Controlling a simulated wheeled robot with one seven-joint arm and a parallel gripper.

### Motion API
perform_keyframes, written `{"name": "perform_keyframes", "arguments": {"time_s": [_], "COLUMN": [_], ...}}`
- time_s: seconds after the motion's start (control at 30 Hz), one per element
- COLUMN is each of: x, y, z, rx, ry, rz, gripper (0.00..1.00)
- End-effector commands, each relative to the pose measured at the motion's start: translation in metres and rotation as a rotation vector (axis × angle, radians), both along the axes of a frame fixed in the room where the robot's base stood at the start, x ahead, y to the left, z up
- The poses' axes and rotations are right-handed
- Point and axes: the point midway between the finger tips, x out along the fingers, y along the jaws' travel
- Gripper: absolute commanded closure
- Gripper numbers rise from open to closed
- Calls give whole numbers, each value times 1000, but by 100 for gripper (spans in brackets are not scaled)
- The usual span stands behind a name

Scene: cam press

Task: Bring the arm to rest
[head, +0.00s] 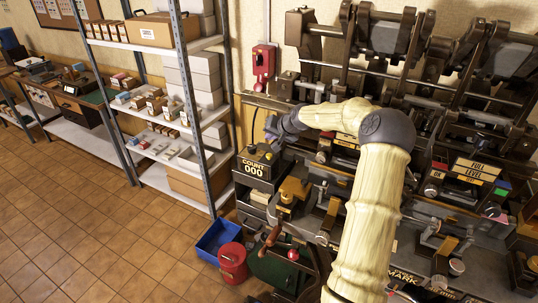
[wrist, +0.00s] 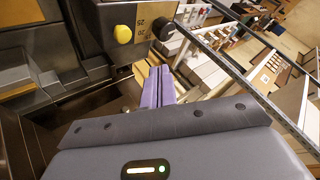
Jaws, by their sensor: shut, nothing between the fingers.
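My gripper (wrist: 159,86) shows in the wrist view with its two purple fingers together and nothing between them. Beyond the fingertips is a grey machine panel with a yellow knob (wrist: 123,34) and a black knob (wrist: 164,29). In the head view my cream arm (head: 368,210) is bent over the press, and its dark wrist reaches left toward the counter box (head: 254,168) reading "COUNT 000". The fingers are small in the head view, close to that box; I cannot tell whether they touch it.
The press (head: 440,110) with dark levers fills the right side. A metal shelf (head: 150,45) with boxes stands left of it. A red phone-like wall box (head: 263,62) hangs behind. A blue bin (head: 218,238) and a red can (head: 232,262) stand on the tiled floor, which is clear at left.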

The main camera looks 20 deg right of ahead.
Motion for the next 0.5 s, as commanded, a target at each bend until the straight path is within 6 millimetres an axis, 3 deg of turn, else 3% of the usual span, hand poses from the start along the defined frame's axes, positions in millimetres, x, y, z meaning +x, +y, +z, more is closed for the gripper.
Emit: {"name": "perform_keyframes", "arguments": {"time_s": [0.37, 0.5], "x": [0, -4], "y": [0, 17], "z": [0, -4], "rx": [0, -21], "ry": [1, 21], "rz": [1, 30], "gripper": [100, 100]}}
